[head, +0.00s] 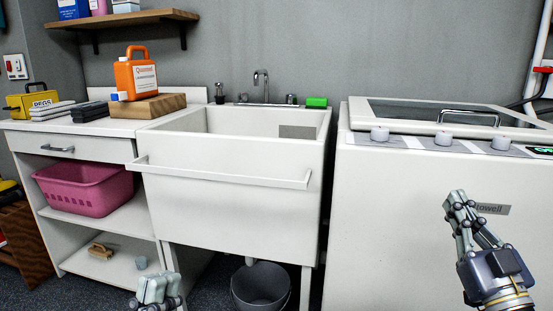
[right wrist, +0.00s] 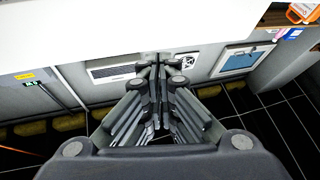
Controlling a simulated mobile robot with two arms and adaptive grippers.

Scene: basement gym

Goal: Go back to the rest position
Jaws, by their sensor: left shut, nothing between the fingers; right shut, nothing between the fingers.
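My right gripper (head: 456,198) is raised at the right of the head view, in front of the white washing machine (head: 385,220). Its fingers are closed together and empty, and they also show shut in the right wrist view (right wrist: 158,62). The rest of the left arm is out of the picture.
A white utility sink (head: 235,190) with a front bar stands in the middle, a grey bucket (head: 260,288) beneath it. The counter at left holds an orange detergent bottle (head: 135,76) on a wooden block. A pink basket (head: 85,188) sits on the shelf below.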

